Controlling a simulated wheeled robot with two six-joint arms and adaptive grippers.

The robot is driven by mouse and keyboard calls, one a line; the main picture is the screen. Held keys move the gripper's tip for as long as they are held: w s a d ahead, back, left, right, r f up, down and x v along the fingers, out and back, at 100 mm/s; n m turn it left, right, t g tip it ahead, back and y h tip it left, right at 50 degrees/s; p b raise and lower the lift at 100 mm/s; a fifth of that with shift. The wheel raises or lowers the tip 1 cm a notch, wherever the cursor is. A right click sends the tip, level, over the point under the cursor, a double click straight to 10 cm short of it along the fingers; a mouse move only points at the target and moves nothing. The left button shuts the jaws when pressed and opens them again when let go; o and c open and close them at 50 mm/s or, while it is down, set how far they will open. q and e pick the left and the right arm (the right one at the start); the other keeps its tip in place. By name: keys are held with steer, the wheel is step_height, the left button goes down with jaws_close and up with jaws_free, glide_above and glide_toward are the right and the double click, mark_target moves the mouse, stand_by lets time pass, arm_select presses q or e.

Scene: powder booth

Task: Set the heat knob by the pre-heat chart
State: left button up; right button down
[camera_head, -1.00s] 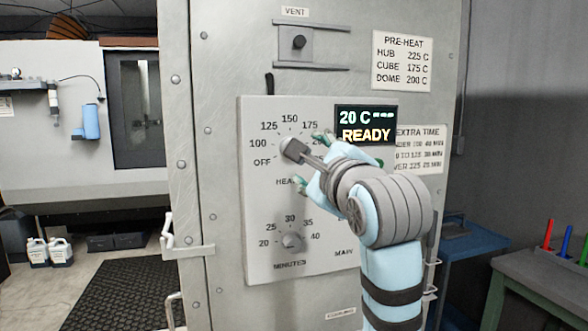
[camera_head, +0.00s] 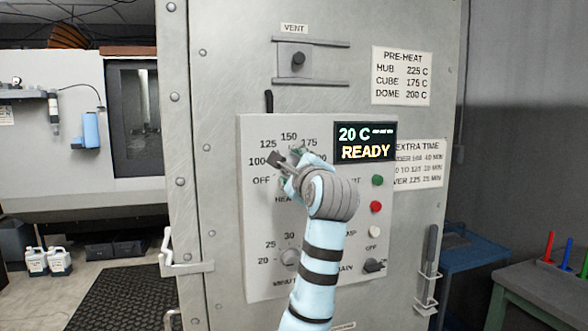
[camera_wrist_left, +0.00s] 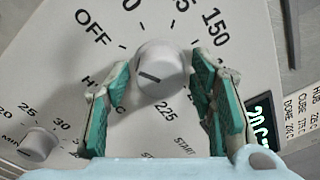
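The heat knob (camera_wrist_left: 160,68), a pale round knob with a dark line, sits between my left gripper's fingers in the left wrist view. My left gripper (camera_wrist_left: 161,85) is open, with its green pads on either side of the knob; I cannot tell whether either pad touches it. The knob's line points left in that view, but I cannot tell the exact setting. In the head view my left gripper (camera_head: 286,162) is at the heat dial and hides the knob. The pre-heat chart (camera_head: 402,76) reads hub 225 C, cube 175 C, dome 200 C. My right gripper is out of view.
The display (camera_head: 364,142) reads 20 C and READY. The minutes knob (camera_head: 290,257) is below the heat dial. Green (camera_head: 377,180), red (camera_head: 376,206) and white (camera_head: 375,231) buttons are at the panel's right. An extra-time chart (camera_head: 418,163) hangs beside the display.

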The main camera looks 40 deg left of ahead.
arm_select(q)
steer(key=c, duration=0.8)
